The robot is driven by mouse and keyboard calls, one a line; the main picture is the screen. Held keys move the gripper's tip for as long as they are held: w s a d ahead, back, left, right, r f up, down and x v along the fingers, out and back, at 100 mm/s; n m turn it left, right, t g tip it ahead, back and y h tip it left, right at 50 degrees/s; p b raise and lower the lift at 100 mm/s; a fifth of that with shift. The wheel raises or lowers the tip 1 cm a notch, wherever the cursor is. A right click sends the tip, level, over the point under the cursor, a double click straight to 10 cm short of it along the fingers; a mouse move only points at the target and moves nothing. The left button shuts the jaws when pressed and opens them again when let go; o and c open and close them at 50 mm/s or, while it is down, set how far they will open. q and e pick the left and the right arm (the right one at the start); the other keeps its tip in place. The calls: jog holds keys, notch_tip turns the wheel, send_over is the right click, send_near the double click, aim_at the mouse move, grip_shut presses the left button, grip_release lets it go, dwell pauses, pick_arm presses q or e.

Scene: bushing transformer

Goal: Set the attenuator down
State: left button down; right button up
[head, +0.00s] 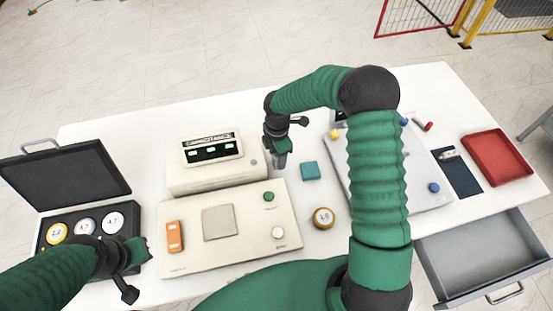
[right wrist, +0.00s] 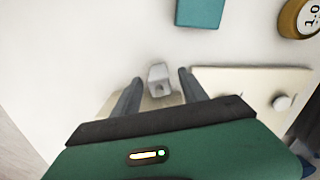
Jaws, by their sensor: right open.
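My right gripper (head: 279,158) points down at the table, just right of the beige instrument with the display. In the right wrist view its two fingers (right wrist: 160,84) are apart. A small light-grey block (right wrist: 159,74), which looks like the attenuator, stands between and just beyond the fingertips, with a visible gap on each side. It seems to rest on the white table, but its base is partly hidden. In the head view the gripper largely hides it. My left gripper (head: 132,260) is at the lower left, beside the open black case; its fingers are unclear.
A teal block (head: 310,170) and a round brass weight (head: 323,218) stand right of my right gripper. The beige display instrument (head: 215,178) and a flat beige panel (head: 250,242) are to its left. A red tray (head: 497,158) and an open grey drawer (head: 480,255) are far right.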

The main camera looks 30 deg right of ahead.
notch_tip(320, 180, down, 3)
jog(key=shift+r, duration=0.15)
jog(key=shift+w+f, duration=0.15)
jog(key=shift+f, duration=0.05)
grip_shut()
